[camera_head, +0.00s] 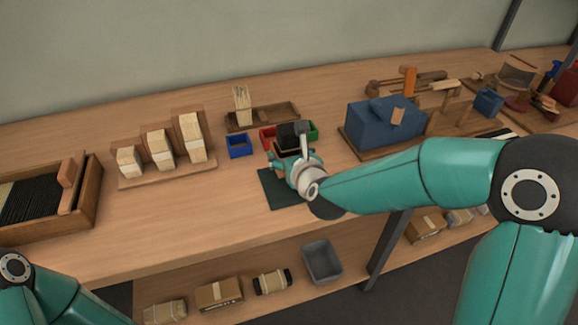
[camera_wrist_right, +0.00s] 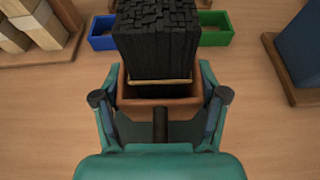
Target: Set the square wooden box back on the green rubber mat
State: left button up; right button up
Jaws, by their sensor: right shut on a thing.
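The square wooden box (camera_wrist_right: 133,92) is brown and holds a bundle of black bristles (camera_wrist_right: 158,45) with a tan band, upright in the right wrist view. My right gripper (camera_wrist_right: 160,100) is shut on the box, one finger on each side. In the head view the black bristles (camera_head: 291,133) show above my right gripper (camera_head: 293,158), which hides most of the box. The dark green rubber mat (camera_head: 281,194) lies flat on the bench, partly behind my gripper and wrist. The box is at the mat's far side; its height above it is hard to tell. My left gripper is out of view.
A stepped wooden rack (camera_head: 165,173) is to the left, a blue block-shaped machine (camera_head: 372,125) to the right. The bench is clear left of the mat.

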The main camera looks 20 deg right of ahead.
jog(key=shift+f, duration=1.6)
jog(key=shift+f+b, duration=0.1)
jog(key=shift+b, duration=0.2)
jog(key=o, duration=1.2)
jog(key=shift+o, duration=0.2)
jog(key=shift+s, duration=0.15)
jog(key=v, duration=1.1)
jog(key=shift+s+r, duration=0.3)
jog(key=shift+r, duration=0.05)
